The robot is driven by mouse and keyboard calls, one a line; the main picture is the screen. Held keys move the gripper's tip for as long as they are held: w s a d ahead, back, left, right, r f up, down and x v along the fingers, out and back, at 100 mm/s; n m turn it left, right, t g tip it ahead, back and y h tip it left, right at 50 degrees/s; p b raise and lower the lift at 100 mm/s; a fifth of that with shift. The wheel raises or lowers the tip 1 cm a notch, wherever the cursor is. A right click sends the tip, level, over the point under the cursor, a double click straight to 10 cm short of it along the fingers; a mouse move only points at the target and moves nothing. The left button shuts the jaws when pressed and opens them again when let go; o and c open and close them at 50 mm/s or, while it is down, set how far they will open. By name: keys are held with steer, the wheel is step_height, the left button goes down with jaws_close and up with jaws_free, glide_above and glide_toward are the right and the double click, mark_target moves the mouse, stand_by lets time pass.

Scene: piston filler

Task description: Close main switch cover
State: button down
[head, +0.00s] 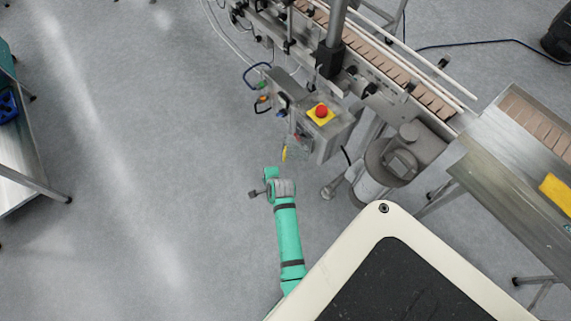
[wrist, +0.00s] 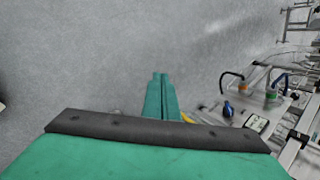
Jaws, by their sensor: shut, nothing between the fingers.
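The control box (head: 330,135) of the filler stands beyond my gripper and to its right in the head view. Its left side carries small switches and a pale, see-through-looking part (head: 298,146), which may be the main switch cover; its position is too small to tell. A yellow piece (head: 285,153) hangs at its lower left, and a bit of yellow also shows in the wrist view (wrist: 187,118), just right of my fingers. My green gripper (head: 271,172) is shut and empty, apart from the box. In the wrist view its fingertips (wrist: 161,75) point out over the floor.
A red emergency button (head: 321,111) sits on top of the box. A blue knob (wrist: 228,110) and cabled fittings show on the panel at right in the wrist view. The conveyor (head: 405,75) and a steel cylinder (head: 372,183) stand right. Open floor (head: 150,180) lies left.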

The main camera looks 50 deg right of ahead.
steer(key=s+d+r+m+t+h, duration=0.1)
steer(key=s+d+m+t+h, duration=0.15)
steer(key=s+m, duration=0.45)
steer(key=s+d+r+m+t+h, duration=0.1)
steer(key=s+d+m+t+h, duration=0.2)
steer(key=s+m, duration=0.45)
steer(key=m+t, duration=0.1)
steer(key=m, duration=0.1)
glide_toward(296, 152)
steer(key=w+a+f, duration=0.2)
steer(key=w+f, duration=0.1)
steer(key=w, duration=0.3)
steer(key=shift+w+y, duration=0.4)
steer(key=shift+y, duration=0.05)
